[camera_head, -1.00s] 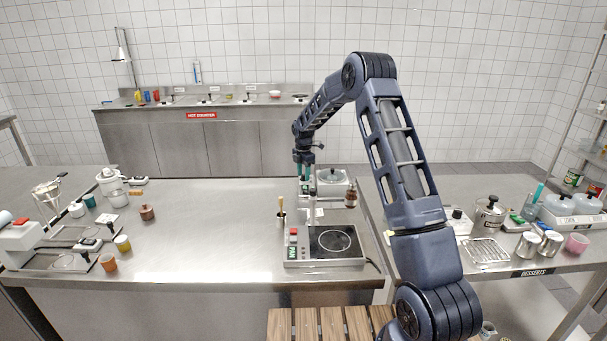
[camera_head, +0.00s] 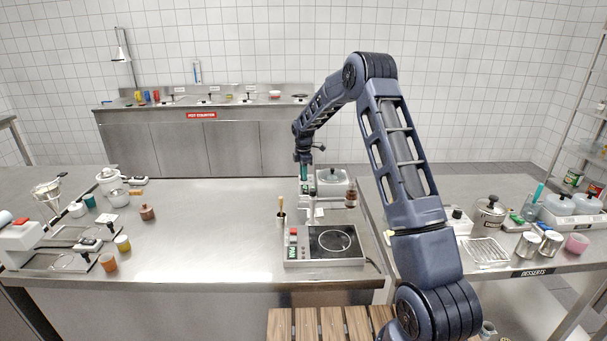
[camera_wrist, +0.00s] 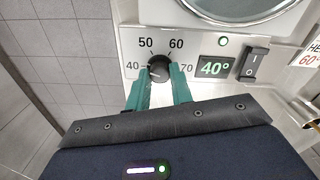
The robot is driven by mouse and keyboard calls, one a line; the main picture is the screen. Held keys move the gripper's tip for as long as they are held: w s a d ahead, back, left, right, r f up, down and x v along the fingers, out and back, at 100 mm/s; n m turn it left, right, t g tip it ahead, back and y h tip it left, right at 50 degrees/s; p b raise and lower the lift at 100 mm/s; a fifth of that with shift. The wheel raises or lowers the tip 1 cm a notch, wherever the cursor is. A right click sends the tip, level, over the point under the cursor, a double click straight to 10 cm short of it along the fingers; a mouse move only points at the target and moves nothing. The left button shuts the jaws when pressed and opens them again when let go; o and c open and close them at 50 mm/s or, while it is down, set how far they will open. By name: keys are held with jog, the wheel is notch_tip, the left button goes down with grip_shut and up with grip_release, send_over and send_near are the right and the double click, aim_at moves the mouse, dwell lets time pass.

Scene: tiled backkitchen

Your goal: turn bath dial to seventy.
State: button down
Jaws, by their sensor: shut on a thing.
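The bath dial (camera_wrist: 159,69) is a round black knob on a pale panel, ringed by the numbers 40, 50, 60 and 70. The teal fingers of my gripper (camera_wrist: 159,80) are shut on it, one on each side. The display (camera_wrist: 214,69) beside it reads 40° in green. A light mark shows on the knob's face, towards its lower left, near the 40 side. In the head view the water bath (camera_head: 333,179) stands at the counter's back right, with my gripper (camera_head: 304,180) at its left end.
A black rocker switch (camera_wrist: 254,62) and a small green light (camera_wrist: 223,41) sit right of the dial. The counter's middle is clear.

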jog(key=m, duration=1.5)
jog(key=shift+m, duration=0.3)
jog(key=m, duration=0.3)
jog(key=shift+m, duration=0.3)
jog(key=m, duration=0.4)
jog(key=shift+m, duration=0.3)
jog(key=m, duration=0.3)
jog(key=shift+m, duration=0.3)
jog(key=shift+d+m, duration=0.1)
jog(key=shift+m, duration=1.7)
